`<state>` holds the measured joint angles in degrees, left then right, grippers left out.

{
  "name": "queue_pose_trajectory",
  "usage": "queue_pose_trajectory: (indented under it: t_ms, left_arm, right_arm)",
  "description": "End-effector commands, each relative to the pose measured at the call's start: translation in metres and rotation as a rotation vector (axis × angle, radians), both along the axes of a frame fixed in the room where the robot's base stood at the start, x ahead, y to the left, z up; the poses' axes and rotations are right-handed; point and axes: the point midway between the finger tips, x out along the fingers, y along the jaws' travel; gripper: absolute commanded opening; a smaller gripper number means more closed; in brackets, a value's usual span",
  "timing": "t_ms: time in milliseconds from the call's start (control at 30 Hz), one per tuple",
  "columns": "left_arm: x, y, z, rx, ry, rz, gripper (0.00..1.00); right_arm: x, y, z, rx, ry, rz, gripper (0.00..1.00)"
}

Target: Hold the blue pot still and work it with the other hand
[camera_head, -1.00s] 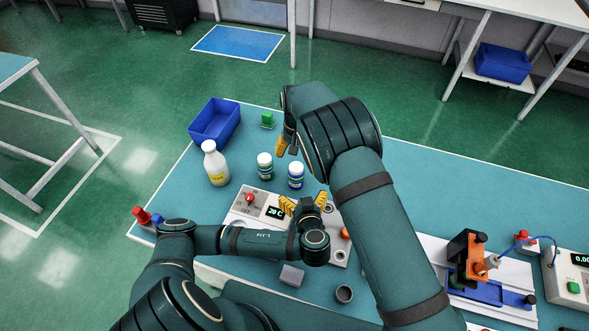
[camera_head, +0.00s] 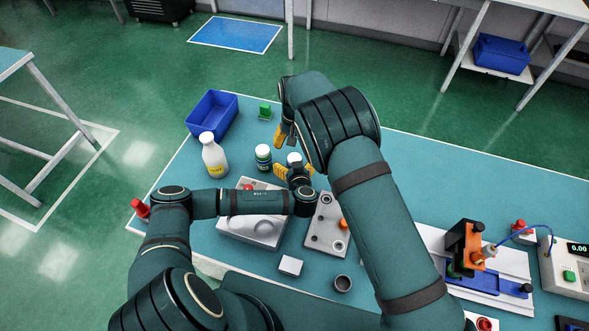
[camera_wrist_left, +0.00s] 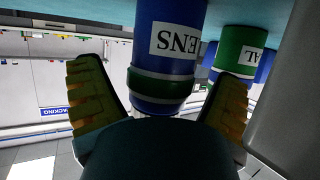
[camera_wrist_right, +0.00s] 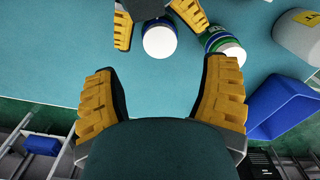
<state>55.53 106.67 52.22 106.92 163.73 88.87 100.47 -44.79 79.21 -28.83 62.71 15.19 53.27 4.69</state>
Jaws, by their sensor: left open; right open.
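The blue pot (camera_head: 294,158) stands on the teal table with its white lid up; its body is mostly hidden by my left gripper (camera_head: 295,171) in the head view. In the left wrist view, the blue pot (camera_wrist_left: 165,55) appears upside down between the open fingers, with a label reading "ENS" and a green band. I cannot tell whether either finger touches it. My right gripper (camera_wrist_right: 160,95) is open and empty, pointing down above the table on the far side of the blue pot. The right wrist view shows the white lid (camera_wrist_right: 159,42) between the left fingers.
A green pot (camera_head: 263,153) stands close left of the blue pot. A white bottle (camera_head: 214,157) and a blue bin (camera_head: 212,117) are farther left. A grey control box (camera_head: 250,228) and a plate with holes (camera_head: 327,228) lie in front. A green block (camera_head: 265,111) is behind.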

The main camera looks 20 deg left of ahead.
Motion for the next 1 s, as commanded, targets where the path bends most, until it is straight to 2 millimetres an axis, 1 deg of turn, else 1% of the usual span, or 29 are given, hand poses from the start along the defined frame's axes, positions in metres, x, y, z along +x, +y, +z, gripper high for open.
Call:
queue_pose_trajectory:
  t_ms: [300, 367, 400, 467, 500, 533, 600, 633, 767, 1000]
  left_arm:
    - [0.002, 0.001, -0.001, -0.001, 0.0, 0.0, 0.91]
    - [0.002, 0.001, -0.001, 0.0, 0.0, 0.0, 0.72]
    - [0.002, 0.001, -0.001, 0.0, 0.0, 0.0, 0.58]
    - [0.002, 0.001, -0.001, 0.0, 0.0, 0.0, 0.37]
    - [0.002, 0.001, -0.001, 0.0, 0.0, 0.0, 0.23]
    - [0.002, 0.001, -0.001, 0.0, 0.0, 0.0, 0.12]
    - [0.002, 0.001, -0.001, 0.0, 0.0, 0.0, 0.1]
    - [0.002, 0.001, -0.001, 0.0, 0.0, 0.0, 0.0]
    - [0.002, 0.001, -0.001, 0.0, 0.0, 0.0, 0.0]
    - [0.002, 0.001, -0.001, -0.001, 0.0, 0.0, 0.0]
  right_arm:
    - [0.0, 0.0, 0.0, 0.0, 0.0, 0.0, 0.73]
    - [0.0, 0.0, 0.0, 0.0, 0.0, 0.0, 0.73]
    - [0.0, 0.0, 0.0, 0.0, 0.0, 0.0, 0.73]
    - [0.0, 0.0, 0.0, 0.0, 0.0, 0.0, 0.73]
    - [0.0, 0.0, 0.0, 0.0, 0.0, 0.0, 0.73]
    - [0.0, 0.0, 0.0, 0.0, 0.0, 0.0, 0.73]
    - [0.0, 0.0, 0.0, 0.0, 0.0, 0.0, 0.73]
    - [0.0, 0.0, 0.0, 0.0, 0.0, 0.0, 0.73]
    - [-0.002, -0.001, -0.003, -0.004, 0.01, -0.01, 0.73]
    - [-0.017, -0.006, -0.02, -0.033, 0.074, -0.099, 0.73]
